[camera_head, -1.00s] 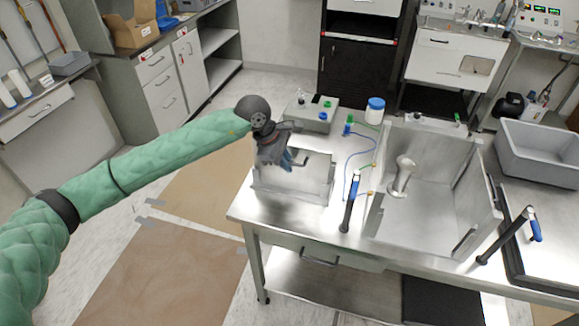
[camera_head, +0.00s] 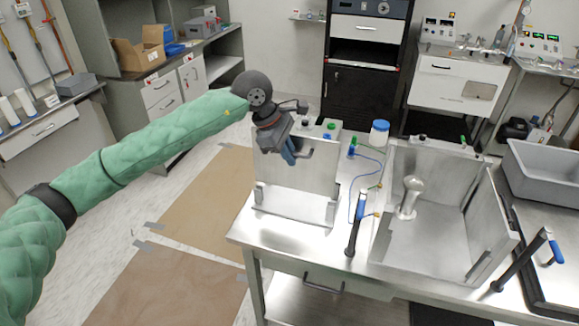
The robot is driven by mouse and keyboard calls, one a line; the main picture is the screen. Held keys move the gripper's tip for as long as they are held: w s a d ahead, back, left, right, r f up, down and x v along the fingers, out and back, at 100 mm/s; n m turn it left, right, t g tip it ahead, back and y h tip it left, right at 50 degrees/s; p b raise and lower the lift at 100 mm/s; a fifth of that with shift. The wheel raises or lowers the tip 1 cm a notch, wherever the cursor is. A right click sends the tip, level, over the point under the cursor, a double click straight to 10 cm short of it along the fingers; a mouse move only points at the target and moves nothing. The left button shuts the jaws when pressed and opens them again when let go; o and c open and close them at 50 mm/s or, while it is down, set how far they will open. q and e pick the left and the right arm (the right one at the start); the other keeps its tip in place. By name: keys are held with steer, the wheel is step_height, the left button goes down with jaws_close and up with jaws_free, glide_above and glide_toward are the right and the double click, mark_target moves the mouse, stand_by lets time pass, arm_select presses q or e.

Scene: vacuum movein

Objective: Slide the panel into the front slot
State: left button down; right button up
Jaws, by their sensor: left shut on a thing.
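The flat metal panel (camera_head: 310,172) stands upright over the low metal rack (camera_head: 290,212) on the left of the table. My left gripper (camera_head: 290,155) is shut on the panel's handle at its upper edge; the fingers partly hide the handle. The panel's lower edge is near or behind the rack's front rail, so I cannot tell if it is still between the rails. The metal vacuum chamber (camera_head: 440,245) stands to the right, open toward the top and front, with a pale knobbed post (camera_head: 410,198) inside. I cannot clearly make out the front slot. My right gripper is not in view.
A grey tub (camera_head: 545,175) sits at the right. Bare table lies before the rack.

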arm_select(q)
steer(key=shift+r+b, duration=0.45)
steer(key=shift+r, duration=2.95)
